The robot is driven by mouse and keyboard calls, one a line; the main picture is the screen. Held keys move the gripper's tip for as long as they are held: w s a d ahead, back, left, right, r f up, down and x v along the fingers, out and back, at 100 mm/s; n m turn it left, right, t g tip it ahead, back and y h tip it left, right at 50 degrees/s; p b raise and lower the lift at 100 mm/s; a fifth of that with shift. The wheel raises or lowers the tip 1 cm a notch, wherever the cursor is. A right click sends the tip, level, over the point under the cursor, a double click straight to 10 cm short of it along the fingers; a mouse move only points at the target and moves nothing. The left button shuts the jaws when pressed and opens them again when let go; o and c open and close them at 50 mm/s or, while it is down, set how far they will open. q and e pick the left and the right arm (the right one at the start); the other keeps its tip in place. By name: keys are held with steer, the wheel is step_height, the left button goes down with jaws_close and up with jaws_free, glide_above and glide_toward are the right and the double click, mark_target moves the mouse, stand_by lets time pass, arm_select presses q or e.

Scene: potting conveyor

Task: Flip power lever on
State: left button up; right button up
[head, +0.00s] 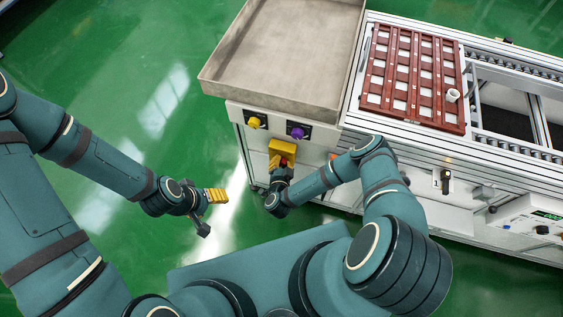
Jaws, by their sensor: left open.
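A black lever handle (446,182) stands upright on a pale plate on the conveyor's front panel, right of my right arm; I cannot tell for sure that it is the power lever. My left gripper (209,210) is open and empty over the green floor, left of the cabinet and away from the controls.
A yellow knob (254,122) and a purple knob (298,132) sit on the cabinet front under a grey tray (262,92). A red-brown rack (376,101) with a white cup (453,95) lies on the conveyor. A control box (524,220) is at right. The floor at left is clear.

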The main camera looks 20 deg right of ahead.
steer(key=o, duration=0.4)
steer(key=shift+a+f, duration=0.1)
steer(key=shift+f, duration=0.1)
steer(key=shift+r, duration=0.1)
steer(key=v, duration=1.2)
steer(key=w+a+r+n+g+y, duration=0.2)
steer(key=w+r+n+g+y, duration=0.2)
steer(key=n+y, duration=0.35)
steer(key=s+r+n+g, duration=0.1)
steer(key=s+r+g, duration=0.1)
steer(key=s+r, duration=0.1)
steer(key=s+r+g+y, duration=0.1)
steer(key=s+r+g, duration=0.2)
steer(key=r, duration=0.1)
steer(key=s+d+r+n+g, duration=0.1)
steer(key=s+r+g, duration=0.1)
steer(key=s+r, duration=0.1)
steer(key=shift+s+r+n+g+y, duration=0.1)
steer(key=shift+r+n+g+y, duration=0.3)
steer(key=shift+r, duration=0.4)
